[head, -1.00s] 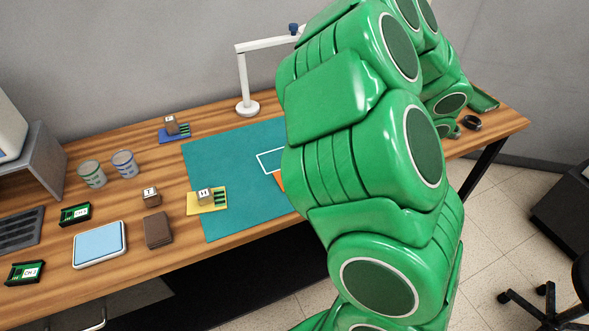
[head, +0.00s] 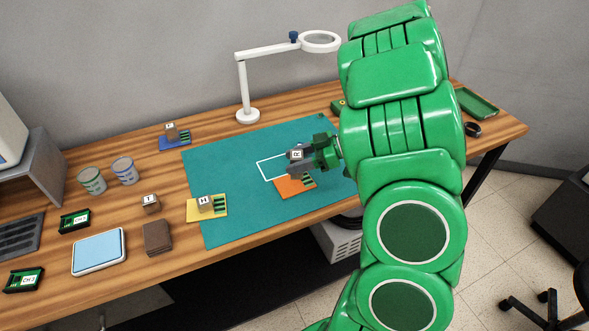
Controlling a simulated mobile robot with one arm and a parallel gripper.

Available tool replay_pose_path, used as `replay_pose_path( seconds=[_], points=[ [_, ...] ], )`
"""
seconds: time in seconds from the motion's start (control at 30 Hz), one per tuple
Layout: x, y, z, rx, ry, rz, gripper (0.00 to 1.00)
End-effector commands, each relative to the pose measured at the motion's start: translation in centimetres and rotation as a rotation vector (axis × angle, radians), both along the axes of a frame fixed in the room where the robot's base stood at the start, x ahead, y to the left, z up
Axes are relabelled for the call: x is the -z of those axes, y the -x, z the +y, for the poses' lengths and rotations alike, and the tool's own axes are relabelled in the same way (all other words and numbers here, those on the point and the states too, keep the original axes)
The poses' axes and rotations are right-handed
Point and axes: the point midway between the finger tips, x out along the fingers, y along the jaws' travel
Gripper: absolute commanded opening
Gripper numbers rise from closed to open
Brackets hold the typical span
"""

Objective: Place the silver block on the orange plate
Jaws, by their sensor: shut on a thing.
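The silver block (head: 295,154), with a white letter label on top, is between the fingertips of my gripper (head: 299,158). My gripper reaches in from the right and is shut on it. The orange plate (head: 289,189) lies on the teal mat (head: 235,160), just in front of and partly below my gripper in the picture. The block appears above the plate's far side; its height over the plate and mat is hard to tell. A finger hides part of the block.
A yellow plate (head: 193,212) and a blue plate (head: 165,143) each carry a labelled block. Another block (head: 151,204) stands on the wood. A white lamp (head: 241,85) stands behind the mat. Two cups (head: 124,168) and a blue-topped tray (head: 98,249) are at left.

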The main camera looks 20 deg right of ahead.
Motion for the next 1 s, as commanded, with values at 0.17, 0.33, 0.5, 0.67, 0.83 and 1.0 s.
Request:
replay_pose_path(
  seconds=[0.17,0.33,0.5,0.67,0.83,1.0],
  points=[
    [1.5,-1.3,-0.3,-0.002,0.001,-0.001,0.06],
    [2.6,-2.2,-0.5,-0.002,0.001,-0.002,0.06],
    [3.1,-2.6,-0.6,-0.001,0.001,-0.003,0.06],
    [3.4,-2.9,-0.6,-0.001,0.001,-0.003,0.06],
    [4.8,-3.1,-0.7,0.0,-0.001,-0.003,0.06],
    [6.4,-3.0,-0.6,0.0,-0.001,-0.001,0.06]
  ],
)
